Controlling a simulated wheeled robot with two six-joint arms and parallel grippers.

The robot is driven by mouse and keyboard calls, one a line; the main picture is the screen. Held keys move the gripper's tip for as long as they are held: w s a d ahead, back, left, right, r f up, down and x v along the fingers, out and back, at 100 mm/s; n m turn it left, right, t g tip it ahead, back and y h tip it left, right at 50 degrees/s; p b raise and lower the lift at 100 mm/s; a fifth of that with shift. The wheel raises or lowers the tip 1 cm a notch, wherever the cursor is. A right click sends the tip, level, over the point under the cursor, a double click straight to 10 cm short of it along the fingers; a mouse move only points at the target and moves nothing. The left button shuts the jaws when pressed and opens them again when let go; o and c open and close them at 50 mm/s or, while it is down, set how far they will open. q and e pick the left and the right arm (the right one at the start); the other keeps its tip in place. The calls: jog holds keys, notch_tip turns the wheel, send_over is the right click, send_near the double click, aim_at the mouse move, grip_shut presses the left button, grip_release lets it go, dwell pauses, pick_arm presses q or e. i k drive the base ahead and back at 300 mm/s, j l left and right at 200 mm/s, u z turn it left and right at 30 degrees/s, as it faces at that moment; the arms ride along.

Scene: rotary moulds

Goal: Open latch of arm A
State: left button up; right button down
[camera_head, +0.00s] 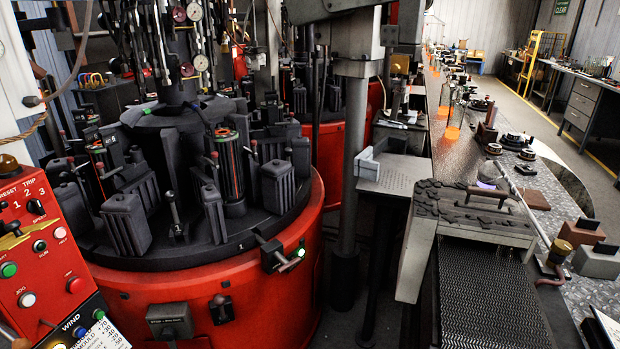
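A round rotary moulding machine stands at the left, with a black turntable (170,258) on a red drum base (255,305). Several dark ribbed mould halves stand on it, including one at the front left (127,222) and one at the right (278,186). A black lever (175,215) stands upright between the front moulds. A handle with a pale grip (290,262) sticks out at the turntable's front right rim, close to a small mark "1". I cannot read a label for arm A or tell which part is its latch. Neither gripper is in view.
A red control panel (45,245) with buttons stands at the near left. A grey column (352,165) and small plate table (395,178) stand right of the machine. A mesh conveyor (490,295) runs at the near right. Open floor (545,130) lies at the far right.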

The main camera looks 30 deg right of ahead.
aim_at(400, 62)
jog(key=z, duration=1.45)
